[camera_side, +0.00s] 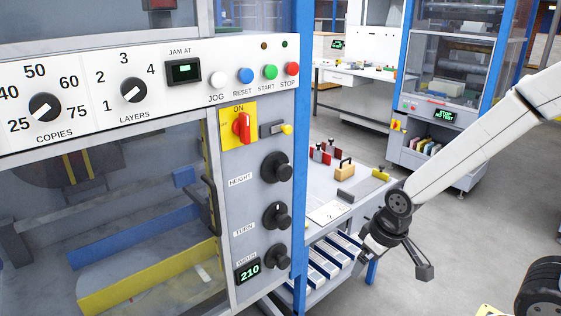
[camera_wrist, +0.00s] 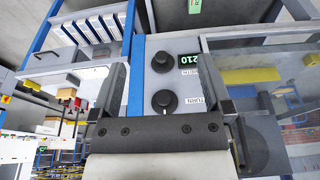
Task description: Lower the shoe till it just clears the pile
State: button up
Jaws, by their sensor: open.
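The HEIGHT knob (camera_side: 276,167) is black and sits on the grey panel above the TURN knob (camera_side: 277,215) and the WIDTH knob (camera_side: 278,250). My gripper (camera_side: 365,253) is open and empty, right of the panel, apart from the knobs. In the wrist view the panel is upside down. The WIDTH knob (camera_wrist: 163,61) and TURN knob (camera_wrist: 163,101) show between the open fingers of my gripper (camera_wrist: 171,88); the HEIGHT knob is hidden there. Behind the window are a blue bar (camera_side: 135,231) and a yellow bar (camera_side: 150,277). I cannot tell which part is the shoe, nor make out the pile clearly.
A green display (camera_side: 249,270) beside the WIDTH knob reads 210. A red switch (camera_side: 241,127) on a yellow plate and a small yellow-tipped lever (camera_side: 285,129) sit above the HEIGHT knob. A blue post (camera_side: 300,150) edges the panel. A bench (camera_side: 325,235) stands behind my gripper.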

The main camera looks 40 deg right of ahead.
jog(key=t, duration=1.4)
send_near(287, 175)
notch_tip(287, 175, down, 2)
jog(key=w, duration=0.3)
jog(key=shift+w+r+t, duration=0.15)
jog(key=shift+r+t, duration=0.4)
jog(key=shift+t, duration=0.05)
jog(key=shift+w, duration=3.9)
